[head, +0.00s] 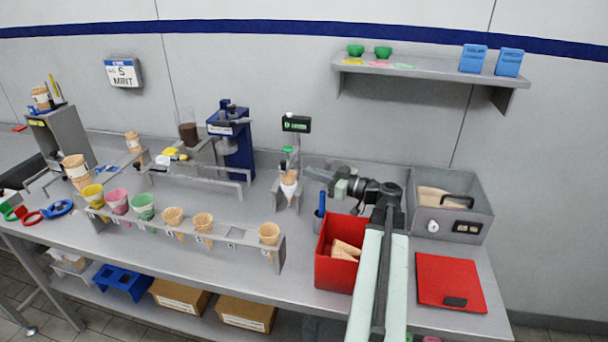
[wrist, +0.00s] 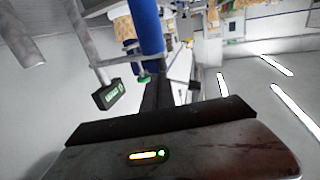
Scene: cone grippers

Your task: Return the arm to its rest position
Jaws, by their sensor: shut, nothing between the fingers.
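My arm reaches up from the bottom edge in the head view, bends above the red bin and points left over the bench. My gripper (head: 318,166) is at its end, above the bench and to the right of the cone stand. It is shut and holds nothing. In the wrist view the dark fingers of my gripper (wrist: 178,75) point away from the camera, close together. A wrapped cone (head: 289,184) stands in the stand to the left of my gripper, apart from it as far as I can tell.
A red bin (head: 325,267) with cone pieces stands beside my arm. A blue-handled tool (head: 322,203) is upright below my gripper. A grey box (head: 474,207) and red mat (head: 450,270) lie right. A rack (head: 228,243) of several cones runs left. A wall shelf (head: 430,70) is above.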

